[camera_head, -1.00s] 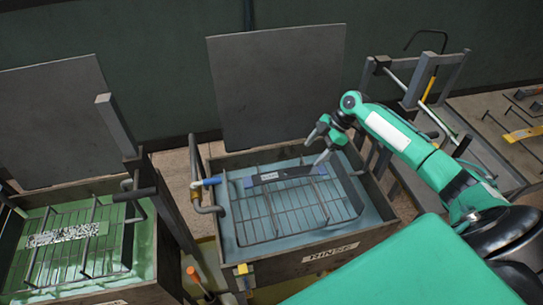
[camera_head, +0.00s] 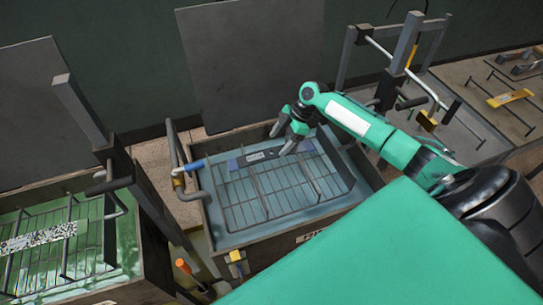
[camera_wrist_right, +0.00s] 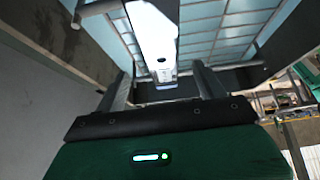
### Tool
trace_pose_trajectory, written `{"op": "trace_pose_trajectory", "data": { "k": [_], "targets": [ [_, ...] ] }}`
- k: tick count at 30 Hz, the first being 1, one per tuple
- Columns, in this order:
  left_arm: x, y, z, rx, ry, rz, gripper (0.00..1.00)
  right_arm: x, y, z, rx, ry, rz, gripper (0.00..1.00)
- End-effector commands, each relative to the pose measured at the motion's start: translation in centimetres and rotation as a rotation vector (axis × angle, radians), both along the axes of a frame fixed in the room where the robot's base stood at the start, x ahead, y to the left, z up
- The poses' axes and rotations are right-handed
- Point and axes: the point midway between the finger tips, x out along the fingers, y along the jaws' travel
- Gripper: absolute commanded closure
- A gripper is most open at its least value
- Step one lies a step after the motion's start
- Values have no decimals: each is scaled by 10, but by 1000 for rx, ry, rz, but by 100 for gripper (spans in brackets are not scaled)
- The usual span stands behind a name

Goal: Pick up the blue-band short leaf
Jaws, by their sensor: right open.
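The blue-band short leaf (camera_head: 262,156) is a dark grey flat bar with blue bands near its ends and a pale label. It lies across the wire rack at the back of the rinse tank in the head view. My right gripper (camera_head: 283,141) is open at the leaf's back edge, right of its middle; I cannot tell whether it touches. In the right wrist view, a pale bar with a dark hole (camera_wrist_right: 155,38) reaches between the open fingers of my right gripper (camera_wrist_right: 163,86); I cannot tell whether it is the leaf. My left gripper is not in view.
The rinse tank (camera_head: 292,244) has raised walls and a bent pipe at its left. A green-liquid tank (camera_head: 92,258) with a speckled leaf (camera_head: 37,237) stands at left. Grey panels (camera_head: 255,62) rise behind. A yellow leaf (camera_head: 510,97) lies on a rack at right.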

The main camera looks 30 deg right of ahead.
Motion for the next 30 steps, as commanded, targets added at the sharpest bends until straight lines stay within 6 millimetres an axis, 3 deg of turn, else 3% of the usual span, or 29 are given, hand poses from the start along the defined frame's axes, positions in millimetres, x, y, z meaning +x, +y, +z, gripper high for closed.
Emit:
{"op": "trace_pose_trajectory", "data": {
  "k": [6,15,24,30],
  "targets": [
    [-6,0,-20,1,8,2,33,2,19,-33,1,1,1,28],
    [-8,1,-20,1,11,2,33,3,23,-36,0,1,1,30],
    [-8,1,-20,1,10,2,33,3,23,-36,0,1,1,89],
    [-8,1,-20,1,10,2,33,4,23,-34,1,-3,0,90]
  ]
}}
